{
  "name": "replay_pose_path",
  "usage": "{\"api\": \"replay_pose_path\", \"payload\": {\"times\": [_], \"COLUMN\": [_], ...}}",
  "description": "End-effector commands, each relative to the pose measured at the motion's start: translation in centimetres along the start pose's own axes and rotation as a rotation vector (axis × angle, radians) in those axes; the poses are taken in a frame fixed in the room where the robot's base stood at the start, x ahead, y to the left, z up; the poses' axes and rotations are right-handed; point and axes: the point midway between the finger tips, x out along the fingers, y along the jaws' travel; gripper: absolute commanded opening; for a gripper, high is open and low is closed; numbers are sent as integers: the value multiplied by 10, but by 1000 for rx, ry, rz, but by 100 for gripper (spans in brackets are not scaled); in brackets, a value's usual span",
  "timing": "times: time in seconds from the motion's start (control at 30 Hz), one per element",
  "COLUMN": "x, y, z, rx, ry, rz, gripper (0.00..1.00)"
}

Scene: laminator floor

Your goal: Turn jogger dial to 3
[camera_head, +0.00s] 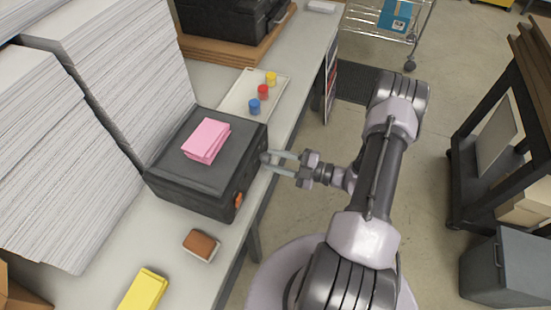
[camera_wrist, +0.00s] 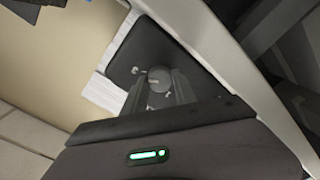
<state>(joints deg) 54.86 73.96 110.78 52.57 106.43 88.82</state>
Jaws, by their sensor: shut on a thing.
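The jogger (camera_head: 190,190) is a dark grey box on the table with a pink paper stack (camera_head: 206,140) on top. Its front face shows in the wrist view (camera_wrist: 130,50), with a round grey dial (camera_wrist: 159,78) and pale marks around it. My gripper (camera_head: 268,158) reaches the jogger's right side in the head view. In the wrist view its two fingers (camera_wrist: 160,88) stand on either side of the dial and are shut on it. In the head view the fingers largely hide the dial.
An orange switch (camera_head: 239,200) is on the jogger's same face. Tall paper stacks (camera_head: 110,60) stand behind it. A tray (camera_head: 238,98) holds blue, red and yellow items. A brown block (camera_head: 201,245) and a yellow box (camera_head: 145,290) lie in front. Floor right of the table is open.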

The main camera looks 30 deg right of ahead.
Motion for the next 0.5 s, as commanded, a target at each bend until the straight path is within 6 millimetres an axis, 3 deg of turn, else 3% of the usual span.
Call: {"api": "replay_pose_path", "payload": {"times": [0.5], "x": [0], "y": [-1], "z": [0], "rx": [47], "ry": [2], "rz": [-2], "gripper": [0]}}
